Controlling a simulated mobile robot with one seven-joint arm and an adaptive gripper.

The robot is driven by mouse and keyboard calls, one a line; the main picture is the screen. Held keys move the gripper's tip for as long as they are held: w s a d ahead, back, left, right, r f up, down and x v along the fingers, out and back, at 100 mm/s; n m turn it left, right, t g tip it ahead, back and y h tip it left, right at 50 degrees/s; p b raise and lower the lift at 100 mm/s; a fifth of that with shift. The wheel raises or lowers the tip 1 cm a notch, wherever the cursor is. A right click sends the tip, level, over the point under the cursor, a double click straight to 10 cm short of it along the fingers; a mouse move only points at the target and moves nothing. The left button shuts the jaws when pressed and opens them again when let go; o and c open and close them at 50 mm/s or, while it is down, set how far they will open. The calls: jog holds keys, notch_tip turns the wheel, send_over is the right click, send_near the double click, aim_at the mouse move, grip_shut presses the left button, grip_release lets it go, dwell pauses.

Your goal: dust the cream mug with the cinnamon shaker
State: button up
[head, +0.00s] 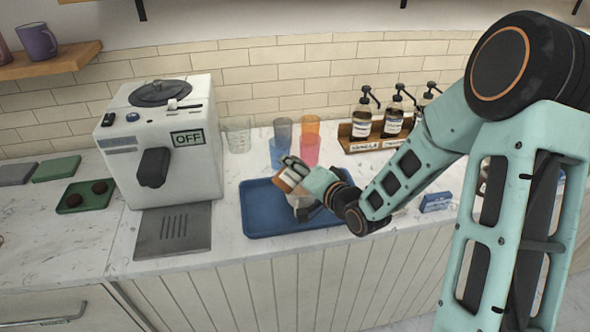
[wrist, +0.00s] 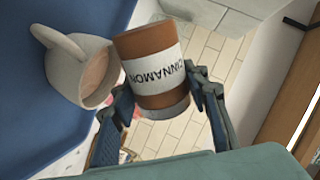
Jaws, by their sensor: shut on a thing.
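The cinnamon shaker (wrist: 150,58), a brown cylinder with a white label and a grey end, is between the two fingers of my gripper (wrist: 160,92) in the wrist view. My gripper is shut on it. The cream mug (wrist: 66,62) stands on the blue tray (wrist: 35,120), with brown drink visible inside. The shaker is close beside the mug's opening in this view; I cannot tell whether they touch. In the head view, my gripper (head: 305,178) holds the shaker (head: 287,181) tilted above the mug (head: 303,206), which is partly hidden.
A white coffee machine (head: 165,135) marked OFF stands left of the tray. Clear, blue, grey, pink and orange cups (head: 283,130) stand behind it. Syrup bottles (head: 393,118) on a wooden rack are at the right rear. A small blue box (head: 436,202) lies at the right.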

jog(key=shift+w+d+r+n+t+b, duration=0.1)
jog(key=shift+r+n+t+b, duration=0.3)
jog(key=shift+n+b, duration=0.8)
jog(key=shift+w+r+m, duration=0.15)
jog(key=shift+m, duration=0.35)
